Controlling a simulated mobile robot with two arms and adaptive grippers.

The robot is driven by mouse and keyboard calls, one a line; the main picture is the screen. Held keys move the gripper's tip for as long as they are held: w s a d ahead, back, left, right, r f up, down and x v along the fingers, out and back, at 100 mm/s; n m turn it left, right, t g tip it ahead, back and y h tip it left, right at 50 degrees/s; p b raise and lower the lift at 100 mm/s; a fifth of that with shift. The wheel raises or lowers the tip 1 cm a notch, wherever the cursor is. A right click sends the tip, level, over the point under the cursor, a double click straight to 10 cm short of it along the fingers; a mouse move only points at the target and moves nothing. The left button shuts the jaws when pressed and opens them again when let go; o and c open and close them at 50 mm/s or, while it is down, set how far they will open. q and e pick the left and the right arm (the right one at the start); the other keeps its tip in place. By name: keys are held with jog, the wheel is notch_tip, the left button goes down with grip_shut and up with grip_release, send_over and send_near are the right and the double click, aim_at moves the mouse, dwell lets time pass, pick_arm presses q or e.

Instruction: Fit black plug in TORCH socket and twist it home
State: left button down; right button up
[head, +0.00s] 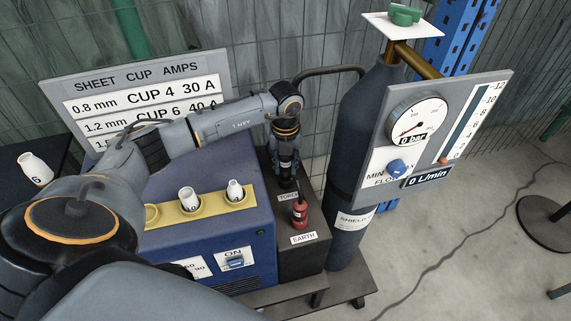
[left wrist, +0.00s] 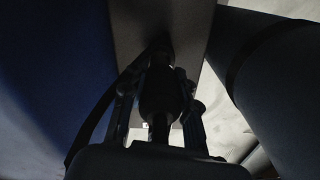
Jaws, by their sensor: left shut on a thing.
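My left gripper (head: 287,166) points down over the TORCH end of the grey panel beside the blue machine. It is shut on the black plug (left wrist: 158,92), which shows between its two fingers in the left wrist view. In the head view the plug is mostly hidden by the dark fingers. The TORCH label (head: 288,197) shows just below the gripper. The TORCH socket is hidden behind the plug and fingers, so I cannot tell whether the plug sits in it. The left wrist view is very dark. My right gripper is not in view.
A red plug (head: 299,213) stands above the EARTH label (head: 303,238), close in front of my gripper. A dark gas cylinder (head: 361,130) with a gauge board (head: 450,125) stands to the right. A yellow rack (head: 212,211) with white cups lies to the left on the blue machine.

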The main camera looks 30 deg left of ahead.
pick_arm(q)
jog(key=shift+f+b, duration=0.35)
jog(key=shift+f, duration=0.1)
jog(key=shift+f+b, duration=0.65)
jog(key=shift+f, duration=0.3)
jog(key=c, duration=0.9)
grip_release()
jog(key=shift+c, duration=0.2)
notch_tip(320, 180, up, 12)
jog(key=shift+r, duration=0.1)
